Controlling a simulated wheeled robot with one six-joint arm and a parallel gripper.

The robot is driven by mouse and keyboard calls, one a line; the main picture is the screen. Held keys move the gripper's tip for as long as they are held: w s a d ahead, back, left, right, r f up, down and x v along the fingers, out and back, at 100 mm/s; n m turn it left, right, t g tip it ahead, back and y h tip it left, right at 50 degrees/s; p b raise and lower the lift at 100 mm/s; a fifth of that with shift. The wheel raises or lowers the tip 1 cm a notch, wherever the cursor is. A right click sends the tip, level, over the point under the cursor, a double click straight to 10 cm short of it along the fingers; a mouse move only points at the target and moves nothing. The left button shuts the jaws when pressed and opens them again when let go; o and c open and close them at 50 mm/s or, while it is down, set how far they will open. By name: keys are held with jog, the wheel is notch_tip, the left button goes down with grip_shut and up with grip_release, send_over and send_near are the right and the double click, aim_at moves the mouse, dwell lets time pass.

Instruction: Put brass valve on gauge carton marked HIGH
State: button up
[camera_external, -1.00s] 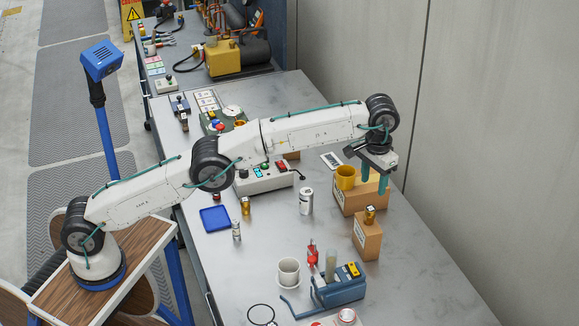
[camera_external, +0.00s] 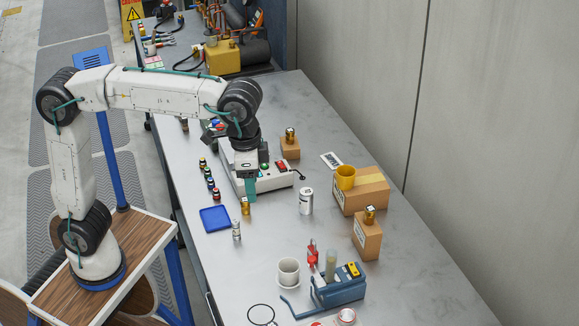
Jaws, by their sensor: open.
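A small brass valve (camera_external: 246,206) stands on the table, right of the blue tray. My gripper (camera_external: 250,190) points down just above and behind it, open, with its teal fingers partly overlapping each other in this view. I cannot tell whether they touch the valve. A small carton (camera_external: 367,239) at the right has a brass piece (camera_external: 369,214) on top and a white label on its left face. Another small carton (camera_external: 289,150) farther back also carries a brass piece (camera_external: 290,134). The markings are too small to read, so I cannot tell which carton says HIGH.
A large carton (camera_external: 348,205) with a yellow cup (camera_external: 345,178) stands at the right. A silver can (camera_external: 306,202), a small bottle (camera_external: 236,230) and a blue tray (camera_external: 215,218) are near the valve. A control box (camera_external: 270,180) lies behind my gripper. A white cup (camera_external: 288,272) stands in front.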

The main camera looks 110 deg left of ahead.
jog(key=s+d+f+m, duration=0.1)
jog(key=s+d+f, duration=0.2)
jog(key=s, duration=0.7)
jog(key=s+d+f+m, duration=0.2)
jog(key=s+d+f, duration=0.2)
jog(key=s+f, duration=0.4)
jog(key=s+d+f+m, duration=0.2)
jog(key=s+d+f, duration=0.2)
jog(key=s, duration=0.8)
jog(key=shift+d+f+t, duration=0.25)
jog(key=shift+f+t, duration=0.05)
jog(key=shift+f, duration=0.65)
